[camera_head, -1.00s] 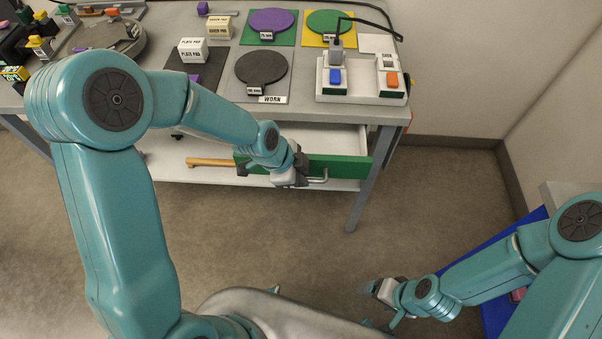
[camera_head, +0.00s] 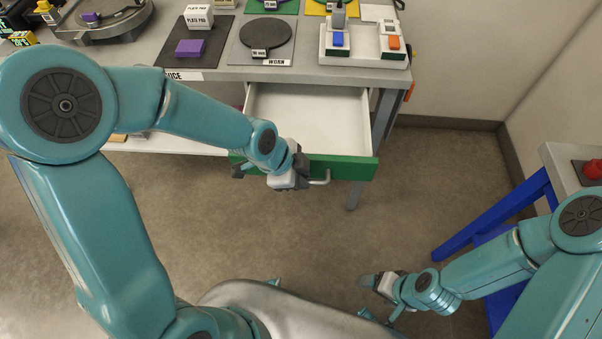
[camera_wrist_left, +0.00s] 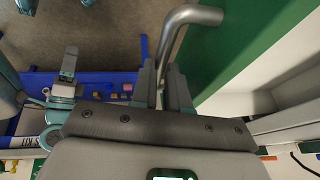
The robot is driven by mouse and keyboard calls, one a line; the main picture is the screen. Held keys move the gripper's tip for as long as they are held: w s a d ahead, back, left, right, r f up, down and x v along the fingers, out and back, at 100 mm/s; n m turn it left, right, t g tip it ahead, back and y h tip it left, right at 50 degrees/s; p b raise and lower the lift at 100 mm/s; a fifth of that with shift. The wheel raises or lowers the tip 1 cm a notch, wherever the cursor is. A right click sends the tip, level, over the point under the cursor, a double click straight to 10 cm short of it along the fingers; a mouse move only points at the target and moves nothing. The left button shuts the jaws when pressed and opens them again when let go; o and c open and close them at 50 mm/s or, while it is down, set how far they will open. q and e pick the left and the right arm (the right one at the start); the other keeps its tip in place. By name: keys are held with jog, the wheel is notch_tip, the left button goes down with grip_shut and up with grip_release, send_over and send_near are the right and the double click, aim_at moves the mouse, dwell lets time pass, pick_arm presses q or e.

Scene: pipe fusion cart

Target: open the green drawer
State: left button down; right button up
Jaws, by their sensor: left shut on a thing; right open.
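The green drawer (camera_head: 345,168) is pulled out from under the grey worktable, and its white, empty-looking inside (camera_head: 308,118) shows. Its metal bar handle (camera_head: 322,180) sticks out from the green front and also shows in the left wrist view (camera_wrist_left: 185,22). My left gripper (camera_head: 296,183) is at the drawer front, shut on the handle; in the wrist view its fingers (camera_wrist_left: 163,88) close around the bar. The arm hides part of the front's left side. My right gripper (camera_head: 372,281) is open and empty, low over the floor at right, away from the drawer.
The worktable (camera_head: 225,73) holds a dark disc (camera_head: 266,36) on a mat, a purple block (camera_head: 190,48) and a white switch box (camera_head: 365,48). A table leg (camera_head: 384,115) stands right of the drawer. A blue-framed stand (camera_head: 490,215) is at right. Floor before the drawer is clear.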

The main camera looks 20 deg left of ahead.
pick_arm(q)
jog(key=shift+r, duration=0.15)
jog(key=c, duration=1.1)
grip_release()
jog(key=p+v, duration=0.1)
jog(key=v, duration=1.5)
jog(key=shift+s+a+r, duration=0.1)
jog(key=shift+s, duration=0.05)
